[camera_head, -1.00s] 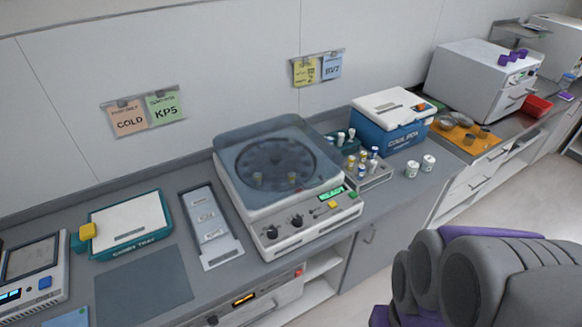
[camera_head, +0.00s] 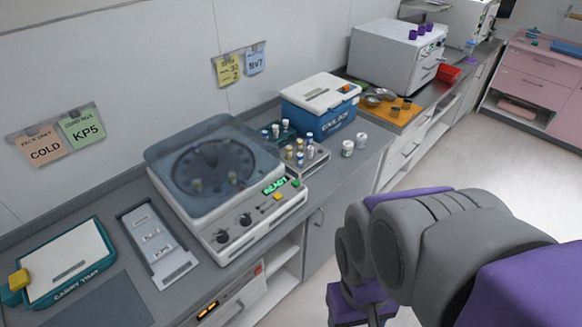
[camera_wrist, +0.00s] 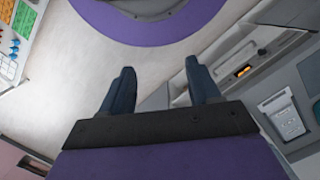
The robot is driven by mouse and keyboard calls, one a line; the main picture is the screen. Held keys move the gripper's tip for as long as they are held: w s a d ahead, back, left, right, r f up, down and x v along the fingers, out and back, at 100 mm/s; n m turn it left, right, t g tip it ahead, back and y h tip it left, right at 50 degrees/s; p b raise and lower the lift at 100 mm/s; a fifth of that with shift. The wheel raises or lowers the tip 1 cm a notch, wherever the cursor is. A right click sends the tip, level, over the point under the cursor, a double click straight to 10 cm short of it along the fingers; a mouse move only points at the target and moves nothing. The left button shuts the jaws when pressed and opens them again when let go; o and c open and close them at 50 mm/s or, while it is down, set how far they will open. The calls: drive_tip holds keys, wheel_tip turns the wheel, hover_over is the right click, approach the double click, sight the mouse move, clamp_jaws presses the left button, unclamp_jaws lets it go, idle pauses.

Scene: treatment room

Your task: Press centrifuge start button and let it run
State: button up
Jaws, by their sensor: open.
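The centrifuge (camera_head: 217,177) stands on the counter, its tinted lid down over a round rotor with small yellowish tubes inside. I cannot tell which one is the start button. My gripper (camera_wrist: 161,88) is open and empty in the wrist view, its two dark fingers apart over the pale floor. It is not visible in the head view, where my arm fills the lower right, apart from the centrifuge.
Left of the centrifuge lie a slotted grey tray (camera_head: 157,246) and a teal carry tray (camera_head: 66,262). To its right are a tube rack (camera_head: 313,161), a blue cool box (camera_head: 319,106) and two white jars. A front panel (camera_wrist: 242,68) with an orange display sits below the counter.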

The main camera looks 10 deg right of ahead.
clamp_jaws()
idle(0.4)
idle(1.1)
